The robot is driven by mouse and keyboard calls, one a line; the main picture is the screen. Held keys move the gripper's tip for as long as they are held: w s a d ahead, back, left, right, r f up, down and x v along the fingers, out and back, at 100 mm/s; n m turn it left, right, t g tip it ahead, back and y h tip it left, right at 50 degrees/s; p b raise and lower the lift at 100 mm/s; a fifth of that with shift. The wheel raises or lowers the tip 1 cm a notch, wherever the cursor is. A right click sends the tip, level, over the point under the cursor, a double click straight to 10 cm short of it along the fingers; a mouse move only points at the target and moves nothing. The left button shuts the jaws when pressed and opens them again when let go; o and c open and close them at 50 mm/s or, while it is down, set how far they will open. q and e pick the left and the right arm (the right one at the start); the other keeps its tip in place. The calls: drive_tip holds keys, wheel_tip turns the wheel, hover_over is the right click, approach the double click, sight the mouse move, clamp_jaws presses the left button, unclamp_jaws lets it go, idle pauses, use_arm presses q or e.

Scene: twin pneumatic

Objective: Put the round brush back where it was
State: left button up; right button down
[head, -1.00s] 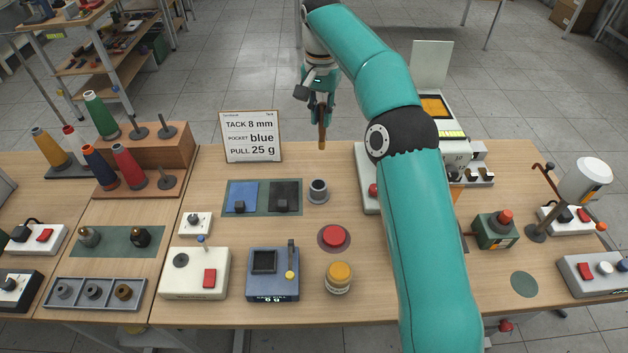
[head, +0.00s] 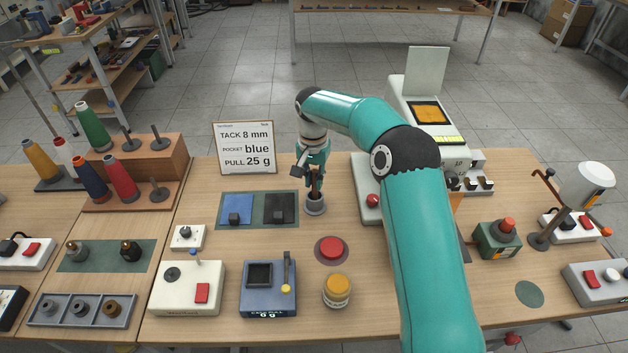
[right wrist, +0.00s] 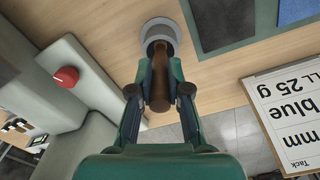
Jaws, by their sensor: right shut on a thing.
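The round brush (head: 316,186) has a brown handle and is held roughly upright in my right gripper (head: 315,178), which is shut on it. Its lower end is at the mouth of a small grey cup (head: 314,208) on the table. In the right wrist view, the brush (right wrist: 160,75) lies between the fingers (right wrist: 159,95) and points into the cup (right wrist: 172,30). I cannot tell how deep the brush reaches into the cup; its tip is hidden. My left gripper is not in view.
A blue pad (head: 245,204) and a black pad (head: 280,208) lie left of the cup. A sign (head: 245,148) stands behind them. A pale machine (head: 367,210) stands close on the right.

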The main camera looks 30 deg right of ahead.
sight(313, 184)
drive_tip(key=shift+f, duration=0.3)
drive_tip(key=c, duration=1.1)
unclamp_jaws()
wheel_tip(313, 184, up, 12)
drive_tip(key=shift+a+p, duration=0.1)
drive_tip(key=shift+p, duration=0.2)
